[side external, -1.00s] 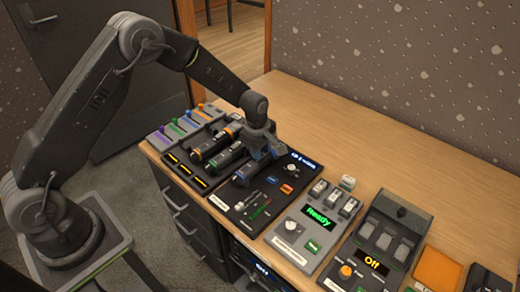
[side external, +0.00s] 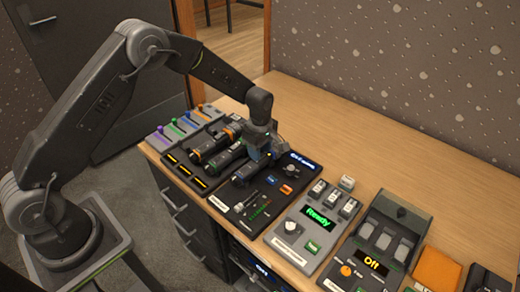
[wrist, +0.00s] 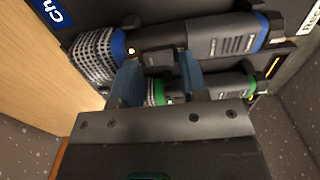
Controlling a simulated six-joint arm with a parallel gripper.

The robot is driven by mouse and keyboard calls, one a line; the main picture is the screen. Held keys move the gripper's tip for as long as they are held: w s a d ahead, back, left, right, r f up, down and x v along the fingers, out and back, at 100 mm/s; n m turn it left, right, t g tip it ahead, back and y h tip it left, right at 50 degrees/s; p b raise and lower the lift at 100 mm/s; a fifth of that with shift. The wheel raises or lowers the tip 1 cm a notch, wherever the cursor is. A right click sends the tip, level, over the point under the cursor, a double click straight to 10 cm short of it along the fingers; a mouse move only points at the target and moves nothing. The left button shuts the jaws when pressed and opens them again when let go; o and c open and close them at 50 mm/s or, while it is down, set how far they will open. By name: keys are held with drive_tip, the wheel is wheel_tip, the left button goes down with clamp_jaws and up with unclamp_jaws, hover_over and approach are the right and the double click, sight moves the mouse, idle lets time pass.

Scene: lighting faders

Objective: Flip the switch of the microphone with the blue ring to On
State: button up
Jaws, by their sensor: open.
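The microphone with the blue ring (wrist: 220,38) lies across the top of the wrist view, mesh head to the left, with a small orange light near the ring. In the side view this microphone (side external: 243,175) lies on a black panel, partly under my gripper (side external: 264,152). In the wrist view my gripper (wrist: 160,80) is open, its two blue-grey fingers apart, with tips near the body of the blue-ringed microphone. A small dark part shows between the tips; I cannot tell the switch's position. Whether the fingers touch the microphone is unclear.
A green-ringed microphone (wrist: 225,88) lies close beside it, partly hidden by my fingers. An orange-ringed microphone (side external: 210,150) lies further left. Coloured faders (side external: 178,130) stand behind. A unit reading "Ready" (side external: 290,228) and one reading "Off" (side external: 350,280) stand right. The back desk is clear.

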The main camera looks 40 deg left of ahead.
wheel_tip(320, 180, up, 14)
drive_tip(key=shift+f, duration=0.15)
idle(0.4)
drive_tip(key=s+r+m+t, duration=0.3)
drive_tip(key=s+r+m, duration=0.6)
drive_tip(key=s+r, duration=0.55)
drive_tip(key=s+a+m+t, duration=0.1)
drive_tip(key=s+m+t, duration=0.1)
drive_tip(key=s+m, duration=0.7)
drive_tip(key=s, duration=0.7)
drive_tip(key=shift+s+f+t, duration=0.15)
drive_tip(key=shift+f+t, duration=0.1)
drive_tip(key=shift+t, duration=0.05)
drive_tip(key=shift+o, duration=0.3)
